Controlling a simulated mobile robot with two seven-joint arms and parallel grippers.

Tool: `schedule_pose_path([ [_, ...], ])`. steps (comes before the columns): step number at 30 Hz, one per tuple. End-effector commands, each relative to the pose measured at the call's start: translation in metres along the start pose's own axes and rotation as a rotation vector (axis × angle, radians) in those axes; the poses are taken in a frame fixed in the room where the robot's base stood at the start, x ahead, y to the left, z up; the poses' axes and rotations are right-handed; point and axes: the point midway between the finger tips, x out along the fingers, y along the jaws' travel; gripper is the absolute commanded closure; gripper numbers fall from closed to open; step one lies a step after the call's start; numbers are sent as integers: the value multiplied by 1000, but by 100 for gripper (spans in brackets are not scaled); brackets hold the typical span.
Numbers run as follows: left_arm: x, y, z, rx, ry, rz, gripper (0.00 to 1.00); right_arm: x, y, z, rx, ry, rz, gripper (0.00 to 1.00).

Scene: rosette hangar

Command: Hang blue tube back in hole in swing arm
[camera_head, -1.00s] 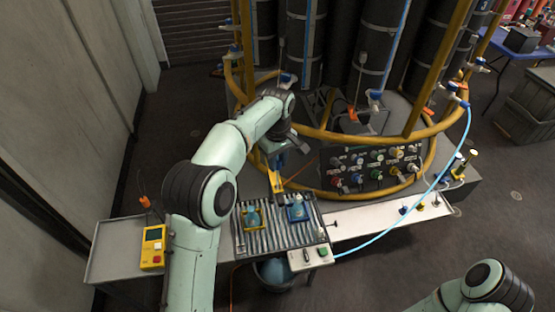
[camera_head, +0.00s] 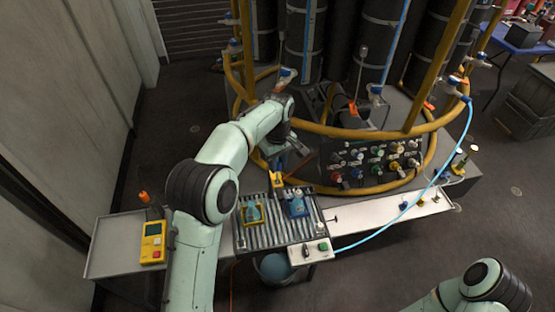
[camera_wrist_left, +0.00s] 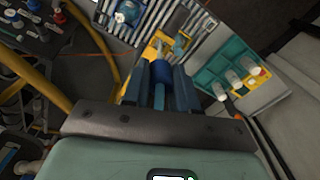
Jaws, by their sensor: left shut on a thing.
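My left gripper (camera_head: 279,163) is between the yellow ring frame and the ribbed rack. In the left wrist view, its fingers (camera_wrist_left: 160,88) are shut on the blue tube (camera_wrist_left: 166,70), a short blue cylinder. A yellow piece (camera_head: 277,180) shows just below the gripper in the head view. I cannot tell whether it touches the tube. I cannot make out the swing arm or its hole for certain. My right gripper is out of view; only part of that arm shows at the lower right.
The ribbed rack (camera_head: 268,238) holds a yellow holder (camera_head: 252,222) and a blue holder (camera_head: 297,206). A yellow handheld device (camera_head: 153,243) lies on the left shelf. The yellow ring frame (camera_head: 345,133) and valve panel (camera_head: 375,166) stand behind. A light-blue hose (camera_head: 442,178) curves at right.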

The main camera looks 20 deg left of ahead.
Motion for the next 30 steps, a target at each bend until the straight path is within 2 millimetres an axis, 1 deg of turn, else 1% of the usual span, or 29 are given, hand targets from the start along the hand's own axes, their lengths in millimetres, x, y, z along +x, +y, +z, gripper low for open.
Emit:
schedule_pose_path([
  [9,13,-1,0,-1,-1,-1,100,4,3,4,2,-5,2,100],
  [22,14,0,0,0,0,-1,100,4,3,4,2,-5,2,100],
  [30,24,-1,0,0,-1,-2,100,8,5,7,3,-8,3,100],
])
